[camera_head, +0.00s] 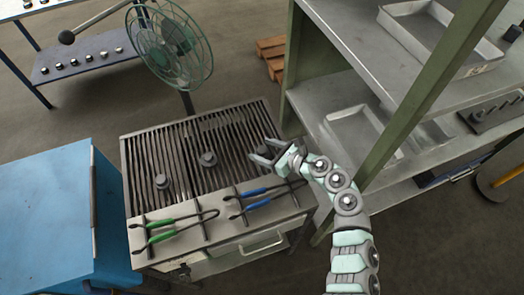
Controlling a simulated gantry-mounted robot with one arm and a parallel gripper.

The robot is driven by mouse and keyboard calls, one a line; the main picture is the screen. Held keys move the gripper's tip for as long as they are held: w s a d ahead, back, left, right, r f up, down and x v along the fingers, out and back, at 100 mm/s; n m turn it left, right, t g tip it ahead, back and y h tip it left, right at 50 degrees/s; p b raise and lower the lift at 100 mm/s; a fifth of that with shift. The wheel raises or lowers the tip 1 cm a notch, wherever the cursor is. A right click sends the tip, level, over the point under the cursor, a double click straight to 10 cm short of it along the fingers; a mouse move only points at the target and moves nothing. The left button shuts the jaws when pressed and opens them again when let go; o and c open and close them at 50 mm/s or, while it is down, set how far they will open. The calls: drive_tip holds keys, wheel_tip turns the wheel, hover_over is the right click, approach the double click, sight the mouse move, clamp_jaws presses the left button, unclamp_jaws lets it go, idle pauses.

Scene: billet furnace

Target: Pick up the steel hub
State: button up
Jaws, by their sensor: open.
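A dark steel hub (208,158), a short flanged piece, sits upright on the slatted grate (188,145) near its middle. A similar dark piece (161,181) sits on the grate further left. I cannot tell these two apart by kind at this size. My gripper (263,152) is over the right end of the grate, right of both pieces, with its jaws apart and pointing left. No piece shows clearly between the jaws, though the gripper hides part of the grate there.
Green-handled tongs (165,237) and blue-handled tongs (258,190) lie on the front ledge. A shelf unit (345,85) with trays stands close to my arm on the right. A fan (172,45) stands behind the grate, and a blue cabinet (45,215) is at left.

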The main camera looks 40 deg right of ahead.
drive_tip(key=shift+w+a+f, duration=0.1)
drive_tip(key=shift+w+f, duration=0.1)
drive_tip(key=shift+w, duration=0.15)
clamp_jaws()
idle(0.5)
